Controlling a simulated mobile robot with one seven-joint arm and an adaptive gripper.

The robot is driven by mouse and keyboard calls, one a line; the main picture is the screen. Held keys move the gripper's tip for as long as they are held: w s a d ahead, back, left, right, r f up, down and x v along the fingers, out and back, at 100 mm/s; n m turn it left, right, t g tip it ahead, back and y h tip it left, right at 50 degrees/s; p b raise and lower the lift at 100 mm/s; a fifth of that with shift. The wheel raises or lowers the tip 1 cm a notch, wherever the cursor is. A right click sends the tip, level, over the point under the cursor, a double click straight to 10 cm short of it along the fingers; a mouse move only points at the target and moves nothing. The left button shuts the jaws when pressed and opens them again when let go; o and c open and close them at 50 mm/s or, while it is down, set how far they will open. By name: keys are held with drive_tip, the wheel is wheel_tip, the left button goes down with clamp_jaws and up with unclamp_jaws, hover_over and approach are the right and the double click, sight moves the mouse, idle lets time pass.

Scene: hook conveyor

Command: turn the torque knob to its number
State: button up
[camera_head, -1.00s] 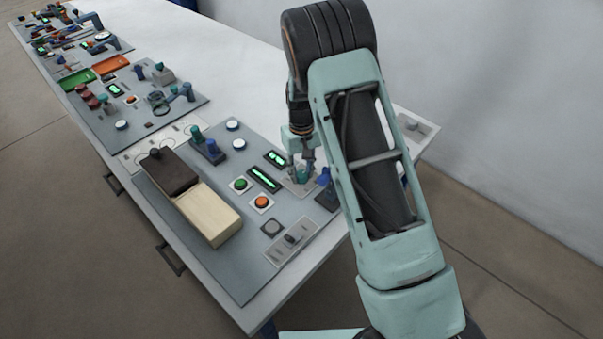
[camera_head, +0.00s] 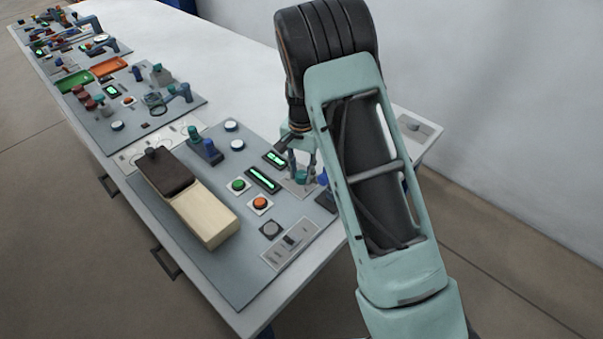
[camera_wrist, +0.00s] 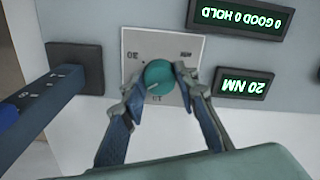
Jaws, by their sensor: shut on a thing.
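The torque knob is a round teal knob (camera_wrist: 159,77) on a light square plate (camera_wrist: 172,45) with printed marks; a "30" reads upside down near the plate's left side, and other marks are partly hidden. My gripper (camera_wrist: 158,84) is shut on the knob, one finger on each side, in the wrist view. In the head view my gripper (camera_head: 301,176) reaches down to the knob beside my forearm. A small display (camera_wrist: 246,83) by the plate reads "20 NM" upside down. The knob's pointer is too small to tell clearly.
A longer display (camera_wrist: 241,18) reads "0 GOOD 0 HOLD" upside down. A dark-based blue bar with markings (camera_wrist: 40,105) stands close beside the plate in the wrist view.

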sight(301, 174)
drive_tip(key=shift+m, duration=0.6)
drive_tip(key=o, duration=1.2)
drive_tip(key=shift+c, duration=0.2)
wheel_tip(301, 174, up, 12)
